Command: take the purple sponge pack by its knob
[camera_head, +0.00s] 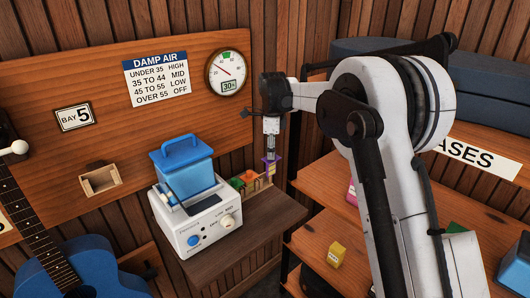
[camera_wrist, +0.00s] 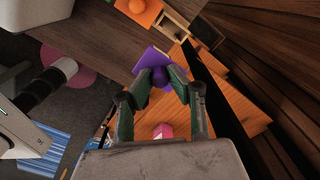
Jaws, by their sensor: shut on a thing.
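The purple sponge pack (camera_wrist: 149,60) is below my gripper (camera_wrist: 161,77), with its round purple knob (camera_wrist: 157,77) between the two fingertips. My gripper is shut on the knob. In the head view my gripper (camera_head: 270,150) points straight down, and the purple pack (camera_head: 268,168) shows small under it, at the right end of the wooden rack (camera_head: 262,188). I cannot tell whether the pack's underside is clear of the rack. The fingers hide part of the knob.
Green and orange packs (camera_head: 249,176) sit in the rack beside a white machine (camera_head: 195,225) with a blue tank (camera_head: 185,170). The dark cabinet top (camera_head: 245,232) is clear in front. Wooden shelves (camera_head: 330,192) stand at right, with a yellow box (camera_head: 336,255).

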